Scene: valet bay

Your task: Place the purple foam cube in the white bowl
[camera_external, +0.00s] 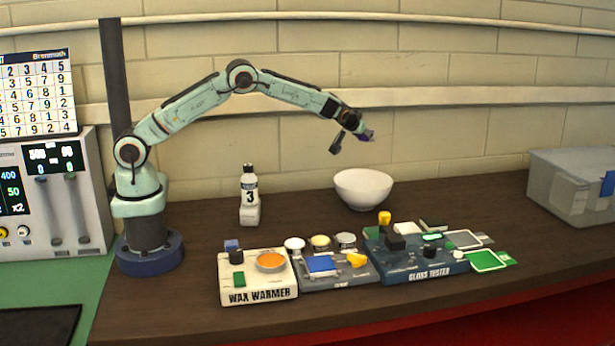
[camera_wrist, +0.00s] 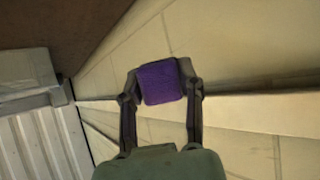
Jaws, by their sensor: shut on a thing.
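The purple foam cube (camera_wrist: 162,82) is between the two fingers of my gripper (camera_wrist: 160,90) in the wrist view. My gripper is shut on it, with a finger on each side. In the external view my gripper (camera_external: 354,138) is raised in the air above the white bowl (camera_external: 363,188), with a clear gap between them. Only a small purple bit of the cube (camera_external: 368,135) shows there. The bowl stands upright on the brown table near the wall. Its inside is only partly visible.
A white bottle (camera_external: 250,196) marked 3 stands left of the bowl. In front are the wax warmer (camera_external: 258,290), a grey unit (camera_external: 340,278) and the gloss tester (camera_external: 425,266). A translucent bin (camera_external: 565,190) stands at the right. The table right of the bowl is clear.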

